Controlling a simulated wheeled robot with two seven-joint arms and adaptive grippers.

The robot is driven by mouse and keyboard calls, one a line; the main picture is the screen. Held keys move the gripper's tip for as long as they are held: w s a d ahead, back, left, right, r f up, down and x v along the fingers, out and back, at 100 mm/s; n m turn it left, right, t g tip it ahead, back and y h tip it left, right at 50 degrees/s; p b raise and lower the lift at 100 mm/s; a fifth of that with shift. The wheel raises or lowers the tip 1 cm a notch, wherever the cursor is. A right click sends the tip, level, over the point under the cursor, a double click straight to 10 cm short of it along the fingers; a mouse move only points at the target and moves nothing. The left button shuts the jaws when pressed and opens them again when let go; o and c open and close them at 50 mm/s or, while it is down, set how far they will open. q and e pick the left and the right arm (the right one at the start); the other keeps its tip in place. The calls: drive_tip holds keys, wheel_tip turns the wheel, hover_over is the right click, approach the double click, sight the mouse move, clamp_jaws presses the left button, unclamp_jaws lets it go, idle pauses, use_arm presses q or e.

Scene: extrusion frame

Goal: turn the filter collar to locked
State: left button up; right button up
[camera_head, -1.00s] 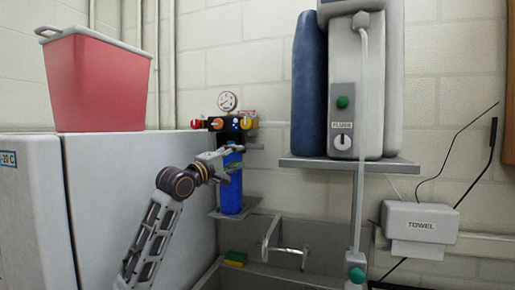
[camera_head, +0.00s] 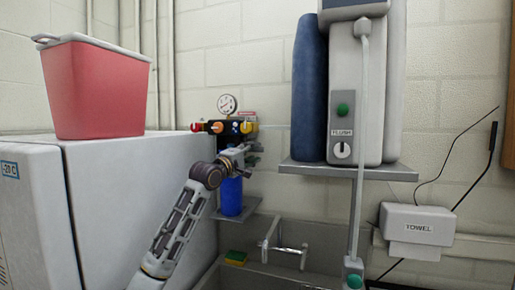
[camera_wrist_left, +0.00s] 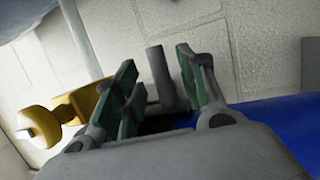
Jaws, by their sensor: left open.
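The blue filter housing (camera_head: 231,196) stands upright under the black valve manifold against the wall, and it also fills the right side of the left wrist view (camera_wrist_left: 272,122). My left gripper (camera_head: 245,153) is at the top of the housing and covers most of the collar area. In the left wrist view my left gripper (camera_wrist_left: 163,88) is open, its green-padded fingers apart. A grey tab (camera_wrist_left: 160,76), perhaps the collar's handle, shows between the fingers; I cannot tell whether they touch it. The collar's setting cannot be read. My right gripper is not in view.
The manifold carries a pressure gauge (camera_head: 227,103) and coloured knobs; a brass fitting (camera_wrist_left: 86,105) is close to the left fingers. A white cabinet (camera_head: 140,185) with a red bin (camera_head: 97,88) stands left. A shelf (camera_head: 345,171) and sink faucet (camera_head: 284,248) are to the right.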

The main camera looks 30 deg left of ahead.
sight(256, 151)
use_arm(q)
drive_tip(key=shift+w+d+r+p, duration=0.1)
drive_tip(key=shift+w+p, duration=0.1)
drive_tip(key=shift+w, duration=0.4)
drive_tip(key=shift+w+a+r+p, duration=0.15)
drive_tip(key=shift+w+p, duration=0.1)
drive_tip(key=shift+w, duration=0.4)
drive_tip(key=shift+w+d+r+p, duration=0.1)
drive_tip(key=shift+w+d+p, duration=0.1)
drive_tip(key=shift+w, duration=0.4)
clamp_jaws()
